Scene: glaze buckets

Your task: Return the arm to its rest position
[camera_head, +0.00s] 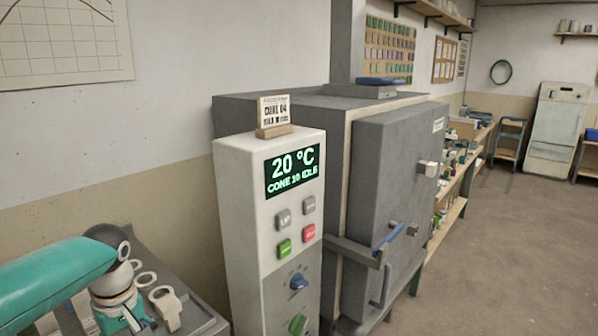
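My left arm (55,277) comes in from the left as a teal link, bends at a dark joint, and runs down to a grey and teal wrist at the lower left. Its fingers cannot be made out; the wrist meets the bottom edge of the view. My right arm and gripper do not show. The white control panel (232,210) stands upright in the middle, apart from my arm. Its lit display (292,171) reads 20 °C and CONE 10 IDLE. Below are several buttons and a blue knob (299,281) and green knob (298,324).
A grey kiln (391,185) with a shut door and protruding handle stands behind the panel. A small card (274,110) sits on the panel. A grey surface (203,318) with pale ring-shaped items lies beside my wrist. Open floor (500,260) is at right.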

